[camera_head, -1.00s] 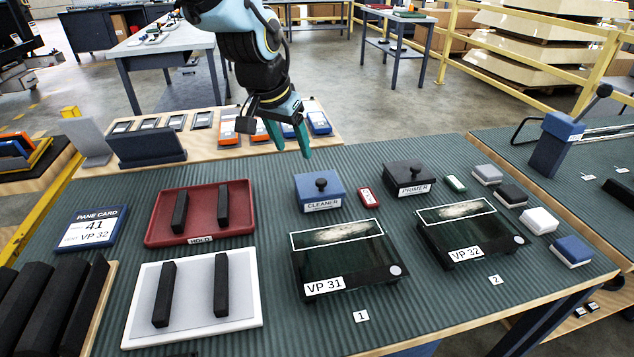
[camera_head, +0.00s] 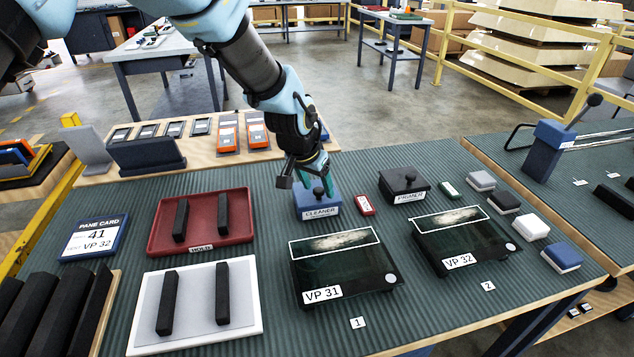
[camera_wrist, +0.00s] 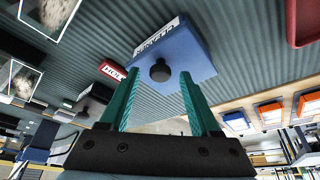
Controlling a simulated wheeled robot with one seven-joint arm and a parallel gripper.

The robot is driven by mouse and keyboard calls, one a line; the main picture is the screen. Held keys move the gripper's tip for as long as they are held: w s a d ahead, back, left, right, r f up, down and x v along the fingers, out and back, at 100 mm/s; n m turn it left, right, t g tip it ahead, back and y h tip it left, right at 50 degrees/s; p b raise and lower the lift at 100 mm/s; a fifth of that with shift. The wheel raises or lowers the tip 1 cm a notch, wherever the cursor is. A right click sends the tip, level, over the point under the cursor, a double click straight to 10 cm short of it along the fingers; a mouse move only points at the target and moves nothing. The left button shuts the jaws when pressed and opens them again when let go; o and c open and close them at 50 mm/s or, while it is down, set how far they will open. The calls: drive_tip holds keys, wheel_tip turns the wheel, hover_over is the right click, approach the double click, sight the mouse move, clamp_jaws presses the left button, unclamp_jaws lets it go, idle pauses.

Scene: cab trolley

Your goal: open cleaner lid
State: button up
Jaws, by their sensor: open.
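The blue cleaner box (camera_head: 319,206) stands on the ribbed green mat, with a black round knob (camera_head: 318,190) on its lid. The lid sits on the box. My gripper (camera_head: 317,180), with green fingers, is over the box, its fingertips down near the knob. In the wrist view the blue box (camera_wrist: 185,58) lies ahead of the fingers, and the knob (camera_wrist: 160,71) shows between the two spread fingertips (camera_wrist: 160,76). The fingers are open with a gap on each side of the knob. My fingers partly hide the lid in the head view.
A black primer box (camera_head: 404,184) stands to the right, with a small red labelled block (camera_head: 364,205) between the boxes. Panes VP 31 (camera_head: 345,267) and VP 32 (camera_head: 465,240) lie in front. A red hold tray (camera_head: 245,232) is to the left. Phone-like devices lie behind on the wooden strip.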

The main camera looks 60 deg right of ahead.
clamp_jaws()
idle(0.6)
idle(0.9)
